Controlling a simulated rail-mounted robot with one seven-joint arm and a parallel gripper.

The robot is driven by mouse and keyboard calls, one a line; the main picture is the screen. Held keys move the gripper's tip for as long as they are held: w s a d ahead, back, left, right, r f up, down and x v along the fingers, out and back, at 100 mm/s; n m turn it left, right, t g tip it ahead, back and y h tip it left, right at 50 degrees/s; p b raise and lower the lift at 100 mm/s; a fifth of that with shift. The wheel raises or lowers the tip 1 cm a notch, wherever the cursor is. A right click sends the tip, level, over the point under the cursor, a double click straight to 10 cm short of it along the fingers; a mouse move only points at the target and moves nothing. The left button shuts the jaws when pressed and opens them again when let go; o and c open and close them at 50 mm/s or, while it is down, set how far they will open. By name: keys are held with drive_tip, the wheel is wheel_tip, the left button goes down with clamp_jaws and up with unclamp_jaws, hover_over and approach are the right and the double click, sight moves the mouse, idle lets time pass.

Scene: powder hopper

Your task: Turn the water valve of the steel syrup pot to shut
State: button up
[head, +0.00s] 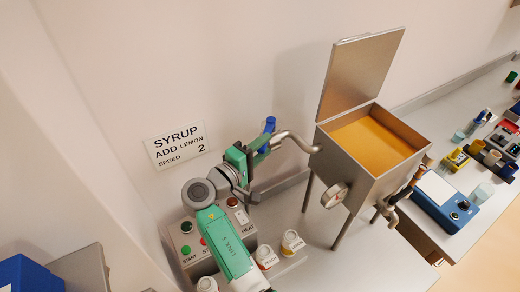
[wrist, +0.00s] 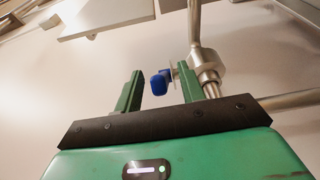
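The steel syrup pot (head: 362,178) is a square vessel on legs with its lid (head: 358,70) raised and orange contents inside. A steel pipe (head: 292,138) runs from its left side toward the wall. The water valve's blue handle (head: 269,125) shows just beyond my green gripper (head: 262,146). In the wrist view my gripper (wrist: 159,80) is open, with one finger on each side of the blue handle (wrist: 160,83). The handle sits closer to the right finger; whether it touches cannot be told. The valve's steel body (wrist: 207,68) is right of the right finger.
A control box (head: 186,236) with labelled buttons stands below my arm. Several small labelled cups, including one (head: 292,242), stand in front of it. A round steel knob (head: 334,195) juts from the pot. The wall with the SYRUP sign (head: 177,145) is close behind.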

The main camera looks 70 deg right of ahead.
drive_tip(key=c, duration=0.7)
drive_tip(key=shift+s+d+r+p, duration=0.1)
drive_tip(key=shift+s+d+p, duration=0.1)
drive_tip(key=shift+s+p, duration=0.6)
drive_tip(key=shift+c, duration=0.2)
drive_tip(key=shift+s+d, duration=0.1)
drive_tip(key=shift+s, duration=0.4)
drive_tip(key=shift+s+d, duration=0.3)
drive_tip(key=shift+s, duration=0.25)
drive_tip(key=shift+s+d, duration=0.25)
drive_tip(key=shift+s, duration=0.2)
drive_tip(key=shift+s+d, duration=0.1)
